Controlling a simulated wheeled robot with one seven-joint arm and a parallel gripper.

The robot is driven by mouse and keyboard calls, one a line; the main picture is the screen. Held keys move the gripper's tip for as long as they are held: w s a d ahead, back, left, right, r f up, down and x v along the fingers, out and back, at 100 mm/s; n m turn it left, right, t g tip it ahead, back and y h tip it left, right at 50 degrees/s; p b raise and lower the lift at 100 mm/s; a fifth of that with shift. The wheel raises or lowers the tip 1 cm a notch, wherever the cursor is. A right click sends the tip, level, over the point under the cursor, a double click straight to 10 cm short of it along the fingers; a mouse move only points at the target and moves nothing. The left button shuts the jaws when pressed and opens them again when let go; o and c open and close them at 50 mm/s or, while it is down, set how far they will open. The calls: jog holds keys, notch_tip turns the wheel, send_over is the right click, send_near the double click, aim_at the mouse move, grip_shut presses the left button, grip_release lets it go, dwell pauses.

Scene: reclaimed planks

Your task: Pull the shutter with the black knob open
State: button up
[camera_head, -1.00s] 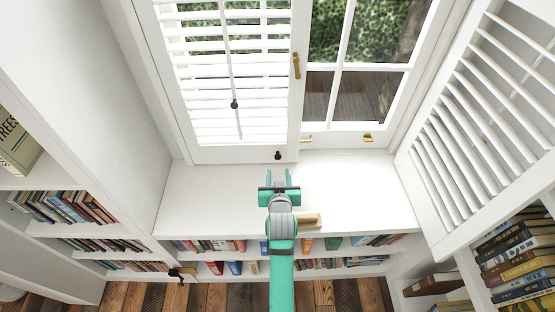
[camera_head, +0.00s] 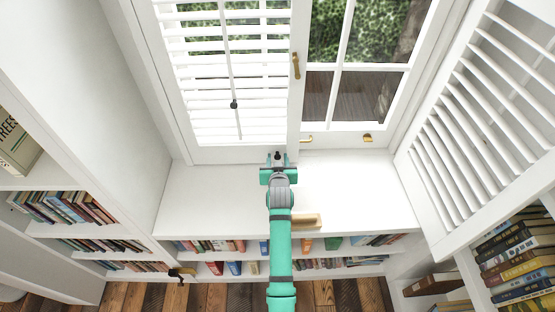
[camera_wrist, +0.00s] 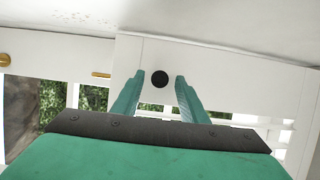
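The left shutter (camera_head: 245,154) is white and slatted, and it stands closed across the left part of the window. Its black knob (camera_head: 277,155) is at the bottom rail near the right corner. In the wrist view the knob (camera_wrist: 159,79) shows as a black disc on the white rail. My gripper (camera_head: 277,158) is at the knob, its green fingers one on each side. In the wrist view my gripper (camera_wrist: 159,82) is open, with a gap between each finger and the knob.
A second shutter (camera_head: 480,120) is swung open at the right. A white sill (camera_head: 210,200) lies below the window, with a wooden-coloured block (camera_head: 305,221) on it. Bookshelves with books (camera_head: 75,207) stand left, below and right. A brass latch (camera_head: 296,65) is on the window frame.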

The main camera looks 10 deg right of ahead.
grip_shut()
jog(key=shift+s+a, duration=0.1)
jog(key=shift+s, duration=0.05)
